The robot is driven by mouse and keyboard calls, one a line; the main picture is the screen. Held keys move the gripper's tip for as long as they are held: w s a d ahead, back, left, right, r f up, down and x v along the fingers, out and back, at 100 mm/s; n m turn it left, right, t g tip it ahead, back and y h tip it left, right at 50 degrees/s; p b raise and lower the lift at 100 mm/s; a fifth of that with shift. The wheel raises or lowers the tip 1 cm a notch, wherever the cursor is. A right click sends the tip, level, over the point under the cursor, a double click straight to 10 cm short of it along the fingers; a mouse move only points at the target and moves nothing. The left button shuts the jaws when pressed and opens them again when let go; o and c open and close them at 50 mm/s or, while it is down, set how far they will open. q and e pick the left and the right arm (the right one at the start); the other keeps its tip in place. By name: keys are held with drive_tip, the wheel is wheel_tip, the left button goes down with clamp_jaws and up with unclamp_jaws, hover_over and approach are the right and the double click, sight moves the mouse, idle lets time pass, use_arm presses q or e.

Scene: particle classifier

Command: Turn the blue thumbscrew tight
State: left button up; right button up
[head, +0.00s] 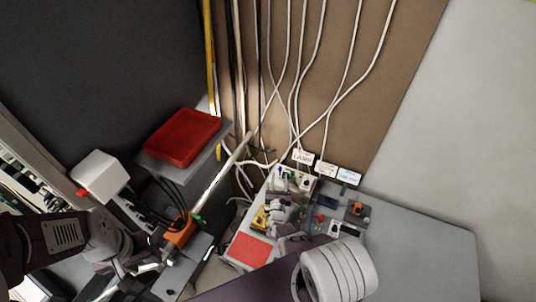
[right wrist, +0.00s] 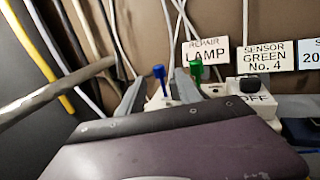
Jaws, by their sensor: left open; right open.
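The blue thumbscrew (right wrist: 159,75) stands upright in the right wrist view, with a flat blue head on a thin stem. It also shows as a tiny blue spot in the head view (head: 281,169). A green thumbscrew (right wrist: 196,72) stands just right of it, by the "REPAIR LAMP" label (right wrist: 205,51). My right gripper (right wrist: 161,82) is open, with one grey finger on each side of the blue thumbscrew in the picture. I cannot tell whether they touch it. My left gripper (head: 152,267) is open at lower left, near an orange block (head: 181,232), away from the thumbscrew.
A red tray (head: 183,137) sits on a grey shelf. A white box (head: 100,174) stands at left. A switch block marked "OFF" (right wrist: 255,96) and the sensor label (right wrist: 266,57) are right of the screws. Cables and a grey rod (right wrist: 60,88) are close on the left.

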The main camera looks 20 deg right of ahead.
sight(280, 167)
drive_tip(key=shift+s+a+r, duration=0.1)
drive_tip(key=shift+s, duration=0.25)
drive_tip(key=shift+w+b, duration=0.25)
drive_tip(key=shift+b, duration=0.2)
drive_tip(key=b+x, duration=0.3)
drive_tip(key=x, duration=0.2)
drive_tip(key=b+x, duration=0.2)
drive_tip(key=x, duration=0.1)
drive_tip(key=shift+f+b, duration=0.3)
drive_tip(key=shift+f, duration=0.05)
drive_tip(key=shift+w+r, duration=0.2)
drive_tip(key=shift+w, duration=0.05)
use_arm(q)
wheel_tip(280, 167, down, 6)
drive_tip(key=shift+s+a, duration=0.25)
drive_tip(key=shift+s, duration=0.05)
use_arm(e)
drive_tip(key=shift+r, duration=0.2)
clamp_jaws()
